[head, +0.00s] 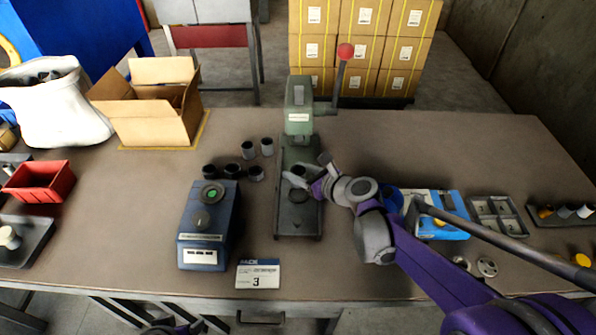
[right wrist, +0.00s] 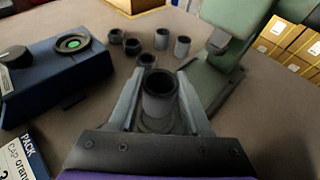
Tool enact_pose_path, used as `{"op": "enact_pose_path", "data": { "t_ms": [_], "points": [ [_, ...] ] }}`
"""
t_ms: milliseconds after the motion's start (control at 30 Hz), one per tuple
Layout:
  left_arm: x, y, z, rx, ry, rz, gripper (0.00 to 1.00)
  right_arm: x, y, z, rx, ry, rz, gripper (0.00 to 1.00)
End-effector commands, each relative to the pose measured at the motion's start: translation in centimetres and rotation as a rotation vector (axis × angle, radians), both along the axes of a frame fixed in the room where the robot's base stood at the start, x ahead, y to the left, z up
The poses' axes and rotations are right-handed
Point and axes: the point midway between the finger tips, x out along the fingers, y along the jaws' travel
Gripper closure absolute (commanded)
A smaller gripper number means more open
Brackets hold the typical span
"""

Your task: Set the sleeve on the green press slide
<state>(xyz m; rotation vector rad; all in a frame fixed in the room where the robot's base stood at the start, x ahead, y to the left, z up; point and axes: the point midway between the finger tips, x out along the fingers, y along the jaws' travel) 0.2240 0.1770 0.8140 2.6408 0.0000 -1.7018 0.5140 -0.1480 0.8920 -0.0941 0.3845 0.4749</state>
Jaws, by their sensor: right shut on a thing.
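The green press (head: 299,112) stands at the table's middle with a red-knobbed lever. Its dark slide plate (head: 298,222) reaches toward me and carries a round seat (head: 299,196). My right gripper (head: 306,178) is over the plate. In the right wrist view, the right gripper (right wrist: 158,100) is shut on a grey hollow sleeve (right wrist: 160,104), upright between its fingers. A round seat shows just below the sleeve; whether they touch, I cannot tell. In the head view the gripper and wrist partly hide the sleeve.
A blue device with a green button (head: 208,225) stands left of the press, with several loose sleeves (head: 249,150) behind it. A sign (head: 258,274) is at the front edge. A blue box (head: 437,212) and grey divided tray (head: 497,218) are at right.

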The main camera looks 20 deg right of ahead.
Motion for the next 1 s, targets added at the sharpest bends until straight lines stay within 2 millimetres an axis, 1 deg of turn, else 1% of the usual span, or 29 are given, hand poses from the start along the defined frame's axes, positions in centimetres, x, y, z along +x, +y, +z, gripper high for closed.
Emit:
{"op": "enact_pose_path", "data": {
  "t_ms": [33,200,367,500,1000],
  "points": [
    [0.0,0.0,-0.7,0.000,0.002,0.000,0.27,0.0,0.0,-0.9,0.000,0.001,0.000,1.00],
    [-0.1,0.0,-2.2,0.000,0.007,0.000,0.27,0.0,0.0,-2.8,0.000,0.001,0.000,1.00],
    [-0.1,0.0,-3.2,0.000,0.010,0.000,0.27,0.0,0.0,-3.9,0.000,0.001,0.000,1.00],
    [-0.1,0.0,-3.3,0.000,0.011,0.000,0.27,0.0,0.0,-4.2,0.000,0.000,0.000,1.00],
    [-0.1,0.0,-3.3,0.000,0.011,0.000,0.27,0.0,0.0,-4.1,0.000,0.000,-0.001,1.00]
  ]
}}
